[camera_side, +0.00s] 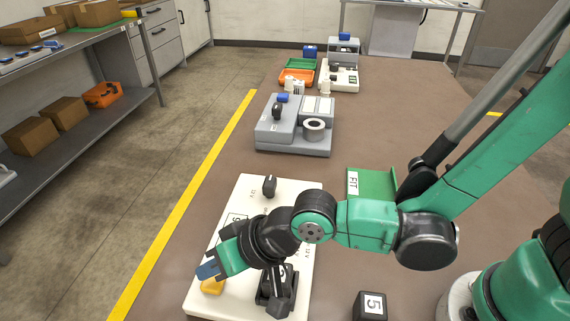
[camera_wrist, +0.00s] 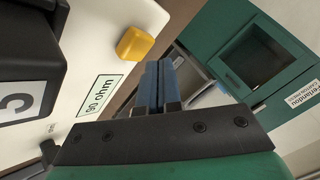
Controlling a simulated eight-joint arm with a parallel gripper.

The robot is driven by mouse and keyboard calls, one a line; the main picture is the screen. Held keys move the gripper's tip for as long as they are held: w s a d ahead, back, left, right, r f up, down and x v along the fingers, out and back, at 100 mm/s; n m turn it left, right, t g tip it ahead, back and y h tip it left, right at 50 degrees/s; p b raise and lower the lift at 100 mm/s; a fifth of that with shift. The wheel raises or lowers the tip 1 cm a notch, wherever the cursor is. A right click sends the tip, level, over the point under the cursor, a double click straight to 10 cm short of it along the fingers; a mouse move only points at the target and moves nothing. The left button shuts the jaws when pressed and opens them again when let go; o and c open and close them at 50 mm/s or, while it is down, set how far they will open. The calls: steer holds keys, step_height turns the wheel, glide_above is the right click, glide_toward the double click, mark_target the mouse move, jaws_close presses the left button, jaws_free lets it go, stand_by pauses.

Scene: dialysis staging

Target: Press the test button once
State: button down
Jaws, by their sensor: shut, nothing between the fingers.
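A yellow button (camera_side: 212,286) sits on the front left part of a white panel (camera_side: 300,200). It also shows in the wrist view (camera_wrist: 134,43), on the panel's edge side. I see no readable test label on it. My gripper (camera_side: 208,271) is shut and empty, with its blue fingertips close to the button in the side view. In the wrist view the blue fingers (camera_wrist: 163,68) lie side by side, just right of and below the button in the picture. I cannot tell whether they touch it. My wrist hides the middle of the panel.
A black device (camera_side: 276,290) stands on the panel right of my gripper, and a black knob (camera_side: 269,186) is at its far end. A grey unit (camera_side: 290,145) is beyond.

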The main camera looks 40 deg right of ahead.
steer(key=shift+r, duration=2.5)
steer(key=d+r+h, duration=0.1)
steer(key=d+h, duration=0.2)
steer(key=d, duration=1)
steer(key=d+r+m+t+h, duration=0.1)
steer(key=d+h, duration=0.3)
steer(key=d, duration=0.9)
steer(key=shift+s+d+r, duration=0.35)
steer(key=shift+s+r, duration=0.05)
steer(key=shift+r, duration=0.3)
